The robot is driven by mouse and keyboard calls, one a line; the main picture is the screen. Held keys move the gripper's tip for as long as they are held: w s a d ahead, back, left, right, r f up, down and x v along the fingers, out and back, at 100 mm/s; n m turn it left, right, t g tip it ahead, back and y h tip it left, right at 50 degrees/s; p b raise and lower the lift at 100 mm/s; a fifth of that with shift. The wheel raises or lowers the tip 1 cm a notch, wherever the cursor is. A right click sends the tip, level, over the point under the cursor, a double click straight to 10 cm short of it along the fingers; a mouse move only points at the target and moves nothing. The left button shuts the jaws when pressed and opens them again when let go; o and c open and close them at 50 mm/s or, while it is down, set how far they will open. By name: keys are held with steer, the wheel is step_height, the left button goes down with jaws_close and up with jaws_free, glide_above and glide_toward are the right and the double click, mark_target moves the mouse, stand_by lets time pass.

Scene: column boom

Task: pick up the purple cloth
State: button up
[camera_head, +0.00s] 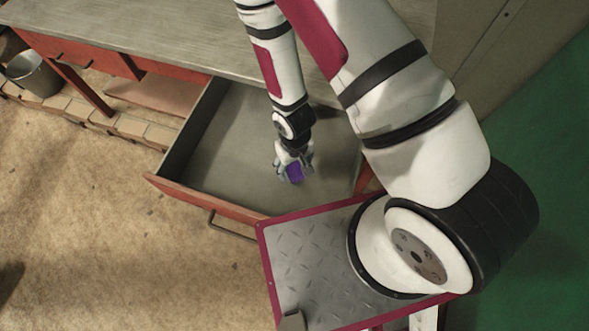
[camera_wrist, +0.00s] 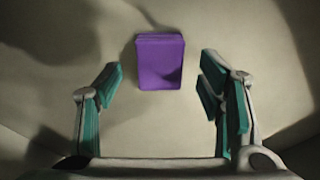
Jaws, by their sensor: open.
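The purple cloth (camera_head: 295,173) is a small folded block lying on the floor of the open drawer (camera_head: 222,158). In the wrist view the cloth (camera_wrist: 160,62) sits at the upper middle, flat-sided and neatly folded. My gripper (camera_head: 291,168) is inside the drawer, close above the cloth and partly hiding it in the head view. In the wrist view my gripper's teal-padded fingers (camera_wrist: 160,98) are wide apart, one to each side and lower in the picture than most of the cloth. Nothing is held between them.
The drawer's front with its handle (camera_head: 232,228) and its side walls surround my gripper. The grey workbench top (camera_head: 150,40) overhangs the drawer's back. A metal bucket (camera_head: 33,73) stands at the far left beside bricks (camera_head: 130,125). The drawer floor around the cloth is bare.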

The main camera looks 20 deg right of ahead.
mark_target(294, 169)
steer(key=shift+f, duration=1.15)
steer(key=shift+c, duration=0.3)
steer(key=c, duration=1.3)
steer(key=shift+r, duration=0.1)
steer(key=shift+r, duration=4.9)
